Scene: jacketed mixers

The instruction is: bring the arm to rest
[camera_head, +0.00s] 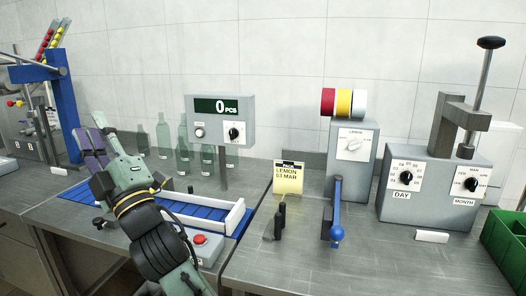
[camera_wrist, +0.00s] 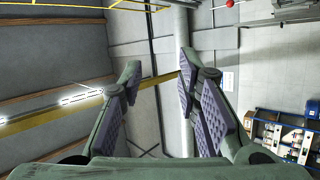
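My gripper (camera_head: 92,146) is at the left in the head view, raised above the blue conveyor, with its purple-padded fingers pointing up and away. In the wrist view my gripper (camera_wrist: 158,72) is open, with a wide gap between the fingers and nothing between them. The wrist view looks past the fingers at the room's upper walls. It touches nothing that I can see.
Glass bottles (camera_head: 183,140) stand behind the conveyor (camera_head: 72,192). A counter display (camera_head: 220,121) reads 0 PCS.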

